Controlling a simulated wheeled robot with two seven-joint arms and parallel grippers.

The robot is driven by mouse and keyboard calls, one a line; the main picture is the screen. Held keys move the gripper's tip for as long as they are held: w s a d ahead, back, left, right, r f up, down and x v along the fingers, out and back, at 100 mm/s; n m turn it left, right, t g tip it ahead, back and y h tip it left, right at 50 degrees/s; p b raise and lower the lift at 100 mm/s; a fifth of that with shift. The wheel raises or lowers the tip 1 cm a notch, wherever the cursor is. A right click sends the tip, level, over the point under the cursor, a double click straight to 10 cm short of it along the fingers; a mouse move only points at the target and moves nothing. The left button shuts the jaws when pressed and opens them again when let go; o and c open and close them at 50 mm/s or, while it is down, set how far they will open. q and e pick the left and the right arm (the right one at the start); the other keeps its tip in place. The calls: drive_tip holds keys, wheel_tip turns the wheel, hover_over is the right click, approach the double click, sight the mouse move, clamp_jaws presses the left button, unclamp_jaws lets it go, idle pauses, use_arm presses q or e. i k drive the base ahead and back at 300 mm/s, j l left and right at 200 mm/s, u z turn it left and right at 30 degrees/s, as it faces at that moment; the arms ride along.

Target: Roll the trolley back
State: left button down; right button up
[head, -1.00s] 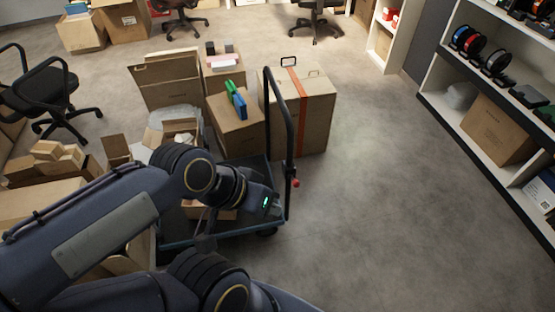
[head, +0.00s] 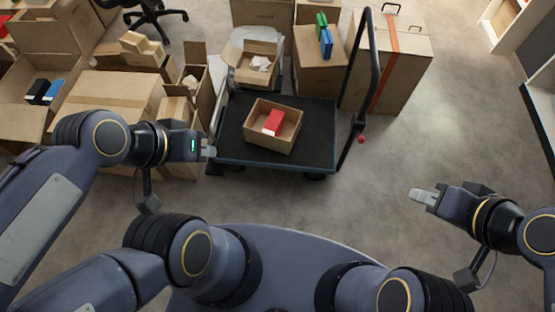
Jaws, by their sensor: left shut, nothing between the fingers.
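The trolley (head: 315,140) is a dark flat platform with a blue edge, in the middle of the head view. Its black upright handle (head: 376,70) rises at its right side, with a red knob low on it. An open carton (head: 259,143) with a red box (head: 273,122) inside stands on the platform. My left gripper (head: 209,152) is shut and empty, just left of the trolley's front left corner; I cannot tell whether it touches. My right gripper (head: 424,196) is over bare floor, right of the trolley and apart from it; its fingers look close together, but the gap is unclear.
Several cartons crowd the left, including a large closed one (head: 112,100). An open carton (head: 250,62) and a carton with green and blue items (head: 320,70) stand behind the trolley. A tall carton with an orange strap (head: 405,65) is behind the handle. Floor at right is clear.

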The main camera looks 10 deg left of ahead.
sight(313, 154)
drive_tip(key=u, duration=0.25)
drive_tip(key=i+l, duration=0.15)
drive_tip(key=i, duration=0.7)
drive_tip(key=i+z, duration=0.15)
drive_tip(key=z, duration=1.55)
drive_tip(key=i+j, duration=0.05)
